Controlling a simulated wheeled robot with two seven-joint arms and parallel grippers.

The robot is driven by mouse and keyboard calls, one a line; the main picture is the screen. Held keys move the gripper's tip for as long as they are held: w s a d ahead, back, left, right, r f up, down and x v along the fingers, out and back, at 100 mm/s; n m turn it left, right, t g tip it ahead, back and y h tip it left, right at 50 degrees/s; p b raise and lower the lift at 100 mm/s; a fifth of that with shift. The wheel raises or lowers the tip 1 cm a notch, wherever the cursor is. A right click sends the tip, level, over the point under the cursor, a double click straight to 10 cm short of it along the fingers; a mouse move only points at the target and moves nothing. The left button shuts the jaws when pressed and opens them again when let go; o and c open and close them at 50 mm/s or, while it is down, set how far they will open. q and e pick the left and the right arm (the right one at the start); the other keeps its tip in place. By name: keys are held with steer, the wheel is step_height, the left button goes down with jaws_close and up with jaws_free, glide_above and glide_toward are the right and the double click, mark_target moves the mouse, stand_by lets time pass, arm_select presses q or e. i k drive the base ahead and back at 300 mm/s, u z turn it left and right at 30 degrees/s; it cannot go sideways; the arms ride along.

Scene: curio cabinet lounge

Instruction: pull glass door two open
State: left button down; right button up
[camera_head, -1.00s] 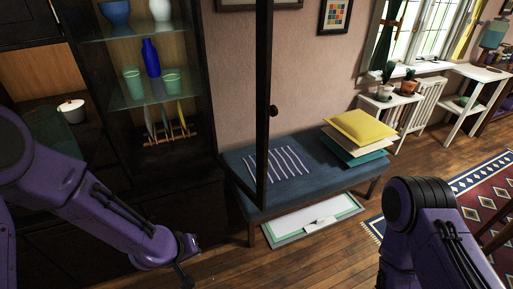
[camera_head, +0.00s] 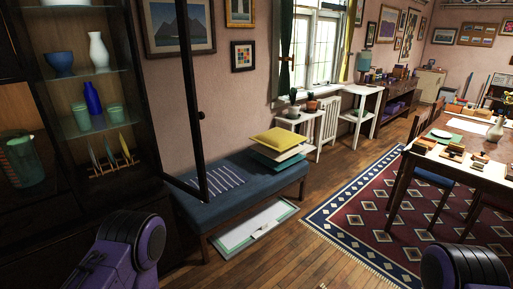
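A dark-framed glass door (camera_head: 197,95) stands swung out from the right side of the dark cabinet (camera_head: 152,120). Its free upright edge is toward me, with a small round knob (camera_head: 201,115) on it. The door's lower corner shows in front of the blue bench. Which numbered door this is, I cannot tell. Both grippers are outside the view. Only a purple link of my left arm shows at the bottom left and one of my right arm at the bottom right. Neither visible link touches the door.
Cabinet shelves hold a blue bowl (camera_head: 59,64), white vase (camera_head: 98,52), blue vase (camera_head: 92,99), green cups and a plate rack. The bench (camera_head: 232,201) carries cushions (camera_head: 277,139). A flat framed board (camera_head: 250,229) lies under it.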

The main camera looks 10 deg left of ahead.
mark_target(182, 18)
steer(key=z, duration=1.2)
steer(key=i, duration=0.95)
steer(key=u, duration=0.9)
steer(key=i, duration=0.8)
steer(key=u, duration=0.9)
